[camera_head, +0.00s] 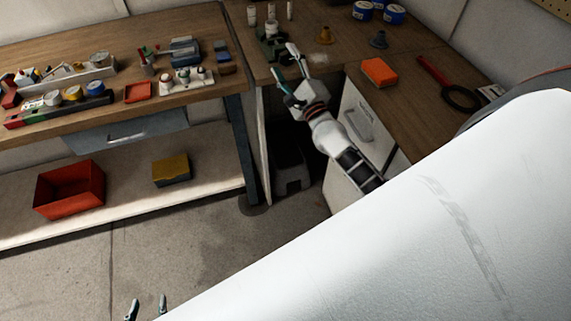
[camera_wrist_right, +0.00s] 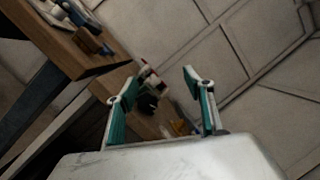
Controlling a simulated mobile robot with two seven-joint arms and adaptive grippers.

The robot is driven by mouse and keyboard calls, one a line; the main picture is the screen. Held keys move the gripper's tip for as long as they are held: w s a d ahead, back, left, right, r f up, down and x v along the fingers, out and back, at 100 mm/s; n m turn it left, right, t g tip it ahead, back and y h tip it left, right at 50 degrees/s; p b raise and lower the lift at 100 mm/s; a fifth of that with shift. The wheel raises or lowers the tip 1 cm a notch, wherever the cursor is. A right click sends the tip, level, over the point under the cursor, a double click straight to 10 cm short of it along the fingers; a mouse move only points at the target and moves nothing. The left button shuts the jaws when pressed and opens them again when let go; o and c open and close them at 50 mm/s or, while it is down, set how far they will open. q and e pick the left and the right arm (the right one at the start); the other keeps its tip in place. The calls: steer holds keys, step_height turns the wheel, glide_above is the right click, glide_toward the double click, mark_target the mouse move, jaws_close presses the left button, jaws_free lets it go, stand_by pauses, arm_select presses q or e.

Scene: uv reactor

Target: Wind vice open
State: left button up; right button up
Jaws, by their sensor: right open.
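A small dark green vice (camera_head: 268,44) stands near the front left edge of the corner bench; its handle is too small to make out. My right gripper (camera_head: 284,60) is open, with its fingers spread just in front of and beside the vice; contact cannot be told. In the right wrist view, the fingers (camera_wrist_right: 158,88) are apart, with a dark shape, likely the vice (camera_wrist_right: 148,104), seen between them and nothing clearly gripped. My left gripper (camera_head: 147,307) shows only its two separated fingertips at the bottom edge, open and empty over the floor.
The corner bench also carries an orange block (camera_head: 379,72), a red-handled magnifier (camera_head: 447,84), blue tins (camera_head: 394,14) and white cylinders (camera_head: 251,16). A cluttered workbench (camera_head: 190,100) stands left, with a red bin (camera_head: 69,190) on its lower shelf. My white arm fills the lower right.

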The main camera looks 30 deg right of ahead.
steer(key=a+n+y, duration=0.1)
steer(key=a+n, duration=0.1)
steer(key=n, duration=0.4)
steer(key=n+g+h+b, duration=0.1)
steer(key=n+g+h, duration=0.2)
steer(key=n, duration=1.6)
glide_toward(288, 61)
steer(key=x, duration=1)
steer(key=shift+w+r, duration=0.1)
steer(key=shift+w, duration=0.25)
steer(key=shift+w+m, duration=0.15)
steer(key=shift+m, duration=0.15)
steer(key=m+b, duration=0.1)
steer(key=m, duration=0.2)
steer(key=m+b, duration=0.1)
steer(key=m, duration=0.2)
steer(key=v, duration=0.8)
steer(key=s+a+f+n+g+y+b, duration=0.1)
steer(key=s+a+f+n+g+y, duration=0.1)
steer(key=s+a+f, duration=0.5)
steer(key=s+a+f+n+g+y, duration=0.2)
steer(key=s+a+f+n, duration=0.3)
steer(key=s+a+f, duration=0.3)
steer(key=s+f+y, duration=0.1)
steer(key=s+f, duration=0.3)
steer(key=f, duration=0.3)
steer(key=shift+s+f+n+b, duration=0.2)
steer(key=shift+s+n+b, duration=0.05)
steer(key=shift+n+b, duration=0.1)
